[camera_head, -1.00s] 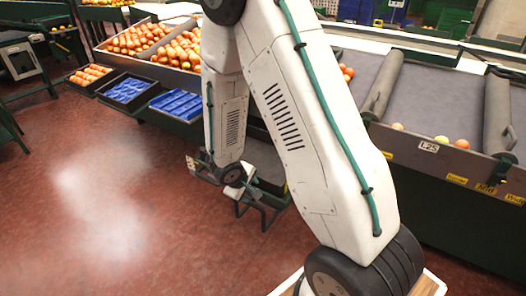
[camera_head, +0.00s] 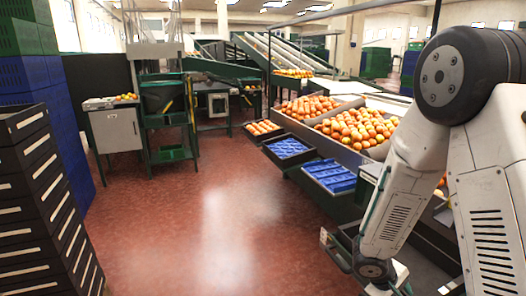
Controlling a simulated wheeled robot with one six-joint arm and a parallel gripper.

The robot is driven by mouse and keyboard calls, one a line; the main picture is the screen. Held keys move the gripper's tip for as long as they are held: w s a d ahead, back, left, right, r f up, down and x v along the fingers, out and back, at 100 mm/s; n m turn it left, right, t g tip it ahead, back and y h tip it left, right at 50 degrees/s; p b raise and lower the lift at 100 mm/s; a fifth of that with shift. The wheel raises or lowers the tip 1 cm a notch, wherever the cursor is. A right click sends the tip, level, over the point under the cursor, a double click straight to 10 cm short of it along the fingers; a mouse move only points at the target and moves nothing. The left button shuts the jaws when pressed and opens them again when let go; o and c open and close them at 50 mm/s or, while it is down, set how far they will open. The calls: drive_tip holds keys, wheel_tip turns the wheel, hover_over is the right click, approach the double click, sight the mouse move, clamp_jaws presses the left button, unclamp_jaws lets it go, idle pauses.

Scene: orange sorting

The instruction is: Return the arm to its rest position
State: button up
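My white arm (camera_head: 398,200) fills the right side of the head view, with a dark round shoulder or elbow joint at the top right. The forearm link hangs down and slants to the lower left, ending at a dark wrist joint. My gripper (camera_head: 380,286) is at the bottom edge, below that wrist, small and partly cut off. Its fingers cannot be made out clearly, and I see no orange in it. It hangs low beside the front of the sorting bench.
Oranges (camera_head: 358,127) lie in sloping bins on the bench at right. Blue trays (camera_head: 329,174) jut out at its front. Stacked dark crates (camera_head: 45,205) stand at left. A grey cabinet (camera_head: 117,130) stands behind. The red floor (camera_head: 205,235) between is clear.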

drive_tip(key=s+a+r+m+y, duration=0.1)
drive_tip(key=s+a+r+y, duration=0.1)
drive_tip(key=s+r, duration=0.5)
drive_tip(key=s+a+r+m+y, duration=0.2)
drive_tip(key=s+a+r, duration=0.3)
drive_tip(key=r, duration=0.8)
drive_tip(key=s+a+r+m+t+y, duration=0.1)
drive_tip(key=s+a+r+y, duration=0.2)
drive_tip(key=s+r, duration=0.5)
drive_tip(key=shift+s+a+r+m, duration=0.3)
drive_tip(key=shift+a+r, duration=0.2)
drive_tip(key=shift+r, duration=0.75)
